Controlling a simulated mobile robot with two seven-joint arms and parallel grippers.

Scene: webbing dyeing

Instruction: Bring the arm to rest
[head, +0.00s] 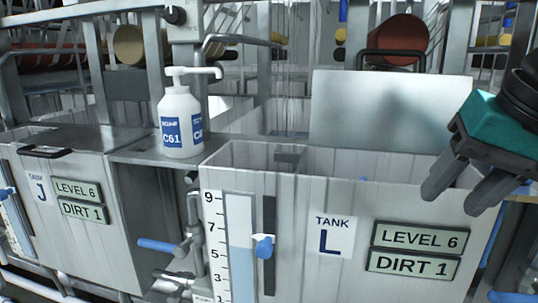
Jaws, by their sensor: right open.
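My right gripper (468,195) comes in at the right edge, with a teal body and dark grey fingers. It is open and empty, in front of the upper right corner of tank L (290,240). My left gripper is not in view. Tank L is a grey metal tank, open at the top, with signs reading LEVEL 6 and DIRT 1. Its raised lid (390,112) stands upright at the back.
A white pump bottle (181,122) marked C61 stands on the metal ledge left of tank L. Tank J (85,225) at the left has a closed lid. Blue-handled valves (157,245) and pipes stick out between the tanks. Rollers and railings fill the back.

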